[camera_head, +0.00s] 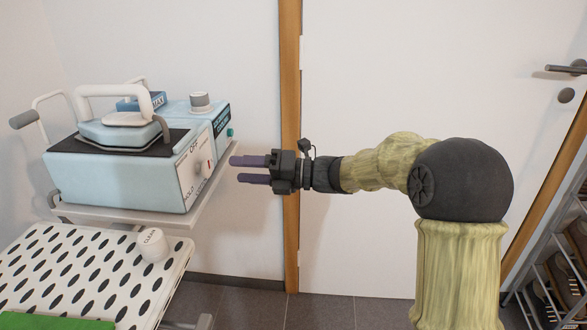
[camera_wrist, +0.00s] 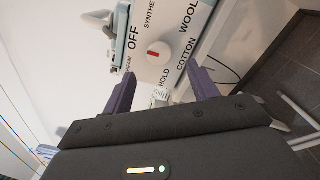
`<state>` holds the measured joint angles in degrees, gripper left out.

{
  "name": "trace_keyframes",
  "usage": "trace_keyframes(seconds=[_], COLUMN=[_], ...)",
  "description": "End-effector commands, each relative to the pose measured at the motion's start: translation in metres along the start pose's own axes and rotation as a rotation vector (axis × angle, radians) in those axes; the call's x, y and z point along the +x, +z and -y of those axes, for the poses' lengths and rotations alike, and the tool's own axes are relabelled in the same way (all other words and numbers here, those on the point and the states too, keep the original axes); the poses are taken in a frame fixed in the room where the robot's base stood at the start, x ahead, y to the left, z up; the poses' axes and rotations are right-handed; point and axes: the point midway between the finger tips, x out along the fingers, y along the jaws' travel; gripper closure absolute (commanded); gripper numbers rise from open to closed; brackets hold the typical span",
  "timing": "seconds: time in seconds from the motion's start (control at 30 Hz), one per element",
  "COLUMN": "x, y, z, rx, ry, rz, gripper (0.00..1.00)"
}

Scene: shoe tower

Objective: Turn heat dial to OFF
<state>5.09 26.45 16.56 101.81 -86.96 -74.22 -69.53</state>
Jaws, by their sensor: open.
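The heat dial (camera_wrist: 160,50) is a small white round knob with a red mark, on the white front panel of a pale blue ironing station (camera_head: 120,180). Around it in the wrist view are the words OFF, SYNTHE, WOOL, COTTON and HOLD. I cannot tell which word the red mark points to. The dial also shows small in the head view (camera_head: 198,168). My gripper (camera_head: 236,169) is open and empty, its purple fingers pointing at the panel from the right, apart from the dial. In the wrist view the dial lies beyond and between the fingers (camera_wrist: 162,80).
An iron (camera_head: 120,125) rests on the station's black top. A grey-topped knob (camera_head: 200,101) stands behind. A white cup marked CLEAN (camera_head: 152,245) stands on a perforated board (camera_head: 70,270). A door (camera_head: 370,100) is behind my arm; a shoe rack (camera_head: 565,240) stands at right.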

Motion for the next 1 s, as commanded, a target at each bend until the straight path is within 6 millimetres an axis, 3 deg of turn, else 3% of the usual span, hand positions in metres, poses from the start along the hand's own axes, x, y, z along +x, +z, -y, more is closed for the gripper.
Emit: trace_keyframes(seconds=[0.3,0.5,0.67,1.0], x=[-0.065,-0.098,-0.108,-0.107], y=[0.002,0.001,-0.001,0.0], z=[-0.001,0.0,0.001,0.001], rx=[0.001,0.001,0.0,0.007], ry=[-0.002,-0.001,0.0,-0.006], rz=[0.002,0.0,-0.001,0.006], gripper=[0.41,0.41,0.41,0.41])
